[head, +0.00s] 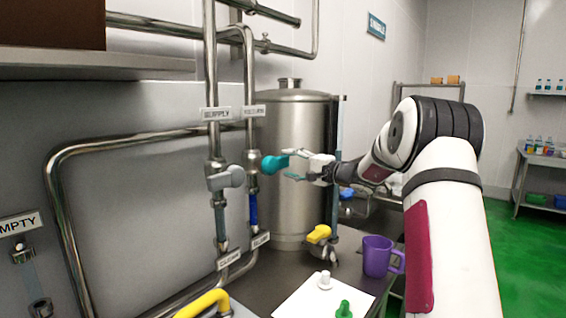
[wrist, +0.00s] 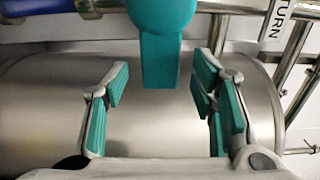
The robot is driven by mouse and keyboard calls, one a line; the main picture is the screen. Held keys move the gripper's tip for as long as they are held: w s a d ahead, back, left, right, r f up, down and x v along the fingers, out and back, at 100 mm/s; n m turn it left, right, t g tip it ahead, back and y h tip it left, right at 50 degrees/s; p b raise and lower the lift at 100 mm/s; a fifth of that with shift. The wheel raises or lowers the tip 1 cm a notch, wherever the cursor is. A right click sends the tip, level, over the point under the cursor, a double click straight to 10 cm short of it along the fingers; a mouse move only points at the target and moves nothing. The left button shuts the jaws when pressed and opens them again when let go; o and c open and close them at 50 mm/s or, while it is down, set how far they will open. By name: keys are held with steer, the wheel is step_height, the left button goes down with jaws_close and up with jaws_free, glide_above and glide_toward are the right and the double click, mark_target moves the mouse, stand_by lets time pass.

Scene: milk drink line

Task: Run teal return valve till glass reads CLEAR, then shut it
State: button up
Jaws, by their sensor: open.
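The teal return valve handle (head: 275,163) sits on the pipe under the RETURN label (head: 253,111), and sticks out to the right toward my gripper. My gripper (head: 293,164) is open beside the handle in the head view. In the wrist view the teal handle (wrist: 160,55) hangs between the two open fingers (wrist: 158,98), apart from both of them. A blue-filled sight glass (head: 253,209) is on the return pipe below the valve. A second label (head: 260,240) below it is too small to read surely.
A grey-handled valve (head: 225,178) is on the SUPPLY pipe to the left. A steel tank (head: 295,170) stands close behind my gripper. A yellow tap (head: 319,234), purple mug (head: 378,256) and white sheet (head: 308,300) with small fittings are below.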

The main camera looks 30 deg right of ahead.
mark_target(285, 163)
steer(key=shift+x, duration=1.85)
jaws_close()
